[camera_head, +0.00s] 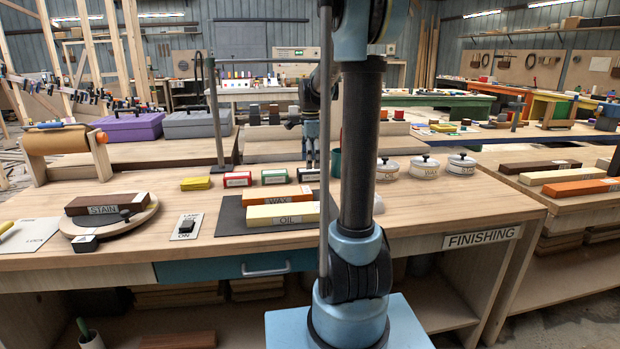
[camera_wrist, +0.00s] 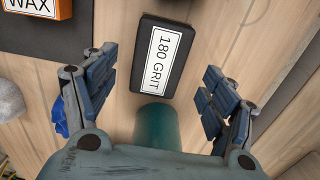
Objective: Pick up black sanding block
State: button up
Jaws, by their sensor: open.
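The black sanding block (camera_wrist: 150,70) shows in the wrist view with a white label reading 180 GRIT. It lies on the wooden bench top, turned at a slant. My gripper (camera_wrist: 158,84) is open, with one finger to the left of the block and one to the right, both apart from it in the picture. The block reaches up past the fingertips in that view. Nothing is held.
A teal round thing (camera_wrist: 155,130) shows between the fingers, below the block. The orange WAX block (camera_head: 278,195) and yellow OIL block (camera_head: 282,213) lie on a dark mat (camera_head: 232,221). Several small blocks (camera_head: 237,179) stand behind them. White lidded pots (camera_head: 424,167) stand right.

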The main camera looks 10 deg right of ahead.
aim_at(310, 171)
jog(key=shift+f, duration=2.55)
jog(key=shift+c, duration=0.6)
jog(key=c, duration=1.1)
